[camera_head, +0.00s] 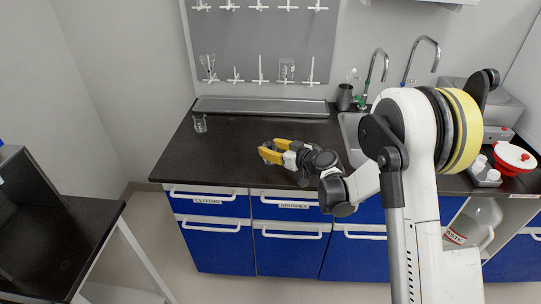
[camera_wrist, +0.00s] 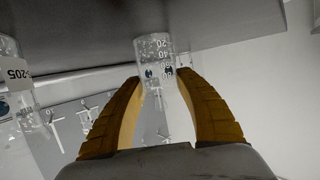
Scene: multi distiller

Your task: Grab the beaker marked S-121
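A small clear glass beaker (camera_head: 200,124) stands on the dark bench top near its left end. Another clear beaker (camera_head: 287,71) hangs on the grey peg board. In the wrist view, a clear beaker (camera_wrist: 153,55) with graduation marks 20 and 40 shows beyond the fingertips; no S-121 label is readable on it. A second beaker (camera_wrist: 20,105) at the left edge of the wrist view has a white label ending in 205. My gripper (camera_head: 266,152) has yellow fingers, is open and empty, and is above the bench, to the right of the standing beaker. The fingers also show apart in the wrist view (camera_wrist: 160,82).
A sink with taps (camera_head: 375,75) and a dark cup (camera_head: 345,97) are to the right. The bench front (camera_head: 215,158) is clear.

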